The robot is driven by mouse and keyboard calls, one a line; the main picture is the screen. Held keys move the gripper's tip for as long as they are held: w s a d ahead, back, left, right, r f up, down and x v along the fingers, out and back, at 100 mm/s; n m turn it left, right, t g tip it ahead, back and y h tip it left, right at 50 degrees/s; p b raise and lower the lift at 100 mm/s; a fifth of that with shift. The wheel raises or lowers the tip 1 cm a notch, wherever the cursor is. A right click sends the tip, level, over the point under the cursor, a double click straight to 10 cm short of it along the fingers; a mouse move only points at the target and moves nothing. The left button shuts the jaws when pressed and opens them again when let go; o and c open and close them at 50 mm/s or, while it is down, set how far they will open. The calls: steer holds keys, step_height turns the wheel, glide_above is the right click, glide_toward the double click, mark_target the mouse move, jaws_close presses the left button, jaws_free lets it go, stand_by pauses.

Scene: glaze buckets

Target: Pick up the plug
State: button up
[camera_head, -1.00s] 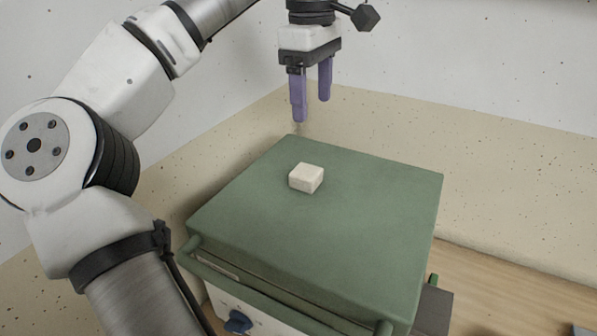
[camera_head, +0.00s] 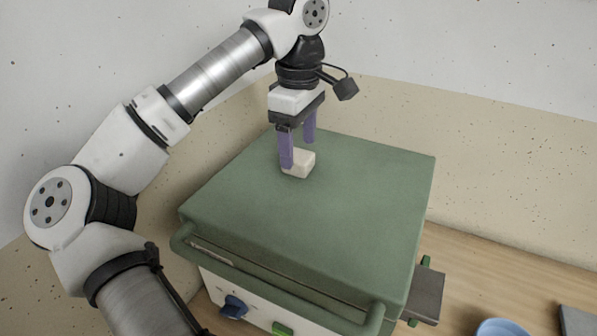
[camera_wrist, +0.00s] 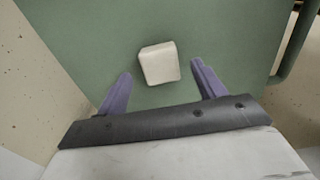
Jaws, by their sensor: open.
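The plug appears as a small cream-white block (camera_head: 299,164) lying on the green top of a box-like unit (camera_head: 330,215), toward its back left. My gripper (camera_head: 298,153) is low over the block, its two purple fingers pointing down. In the head view the near finger overlaps the block's left side and the other finger stands behind it. In the wrist view the block (camera_wrist: 159,63) lies between the lines of the two open fingers (camera_wrist: 162,84), slightly beyond their tips and turned a little. I cannot tell if a finger touches it.
The green top is otherwise clear. A green handle bar (camera_head: 270,284) runs along its front edge, above a white panel with a blue knob (camera_head: 234,307). A grey block (camera_head: 427,294) juts out at the right. A blue bowl (camera_head: 502,328) stands on the wooden surface. Speckled walls rise behind.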

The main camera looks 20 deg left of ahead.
steer(key=shift+f, duration=1.3)
steer(key=shift+c, duration=0.4)
steer(key=c, duration=1)
steer(key=shift+r, duration=0.15)
step_height(320, 180, up, 18)
steer(key=p, duration=0.3)
steer(key=shift+r, duration=0.2)
steer(key=shift+c, duration=0.2)
steer(key=shift+r+p, duration=0.7)
steer(key=shift+p, duration=0.35)
